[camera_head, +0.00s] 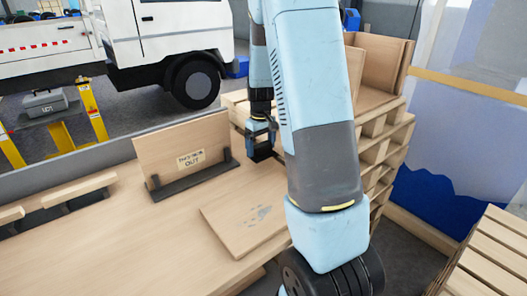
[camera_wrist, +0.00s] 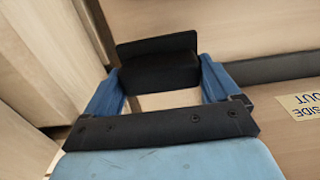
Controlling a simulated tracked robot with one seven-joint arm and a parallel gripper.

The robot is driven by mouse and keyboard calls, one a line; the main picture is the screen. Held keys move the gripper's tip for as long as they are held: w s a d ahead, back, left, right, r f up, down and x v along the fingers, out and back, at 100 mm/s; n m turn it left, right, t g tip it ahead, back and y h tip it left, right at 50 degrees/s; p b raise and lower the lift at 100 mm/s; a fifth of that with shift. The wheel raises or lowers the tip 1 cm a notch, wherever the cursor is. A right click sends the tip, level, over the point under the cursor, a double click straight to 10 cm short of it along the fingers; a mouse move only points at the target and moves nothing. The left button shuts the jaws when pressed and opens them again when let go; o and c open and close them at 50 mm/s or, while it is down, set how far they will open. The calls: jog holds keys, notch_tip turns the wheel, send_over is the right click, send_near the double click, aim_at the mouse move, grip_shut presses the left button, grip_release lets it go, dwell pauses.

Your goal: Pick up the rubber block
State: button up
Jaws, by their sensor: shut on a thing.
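The black rubber block (camera_wrist: 160,70) sits between the two blue fingers of my gripper (camera_wrist: 161,78) in the wrist view. The fingers are shut on its two sides. In the camera_head view my gripper (camera_head: 261,134) is at the back right end of the wooden table, with the dark block (camera_head: 263,153) at its fingertips. I cannot tell whether the block touches the table.
An upright wooden board (camera_head: 183,150) with a label stands in a dark holder left of my gripper. A flat wooden board (camera_head: 243,218) lies in front. Stacked wooden pallets (camera_head: 390,150) rise at the right. The table's left front (camera_head: 110,245) is clear.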

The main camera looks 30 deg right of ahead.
aim_at(260, 159)
jog(key=s+r, duration=0.1)
jog(key=s+a+r, duration=0.1)
jog(key=r, duration=0.1)
jog(key=s+a+r, duration=0.1)
jog(key=shift+s+r, duration=0.1)
jog(key=shift+r, duration=0.25)
jog(key=s+a+r, duration=0.4)
jog(key=s, duration=0.3)
jog(key=shift+s+a, duration=0.35)
jog(key=shift+s, duration=0.05)
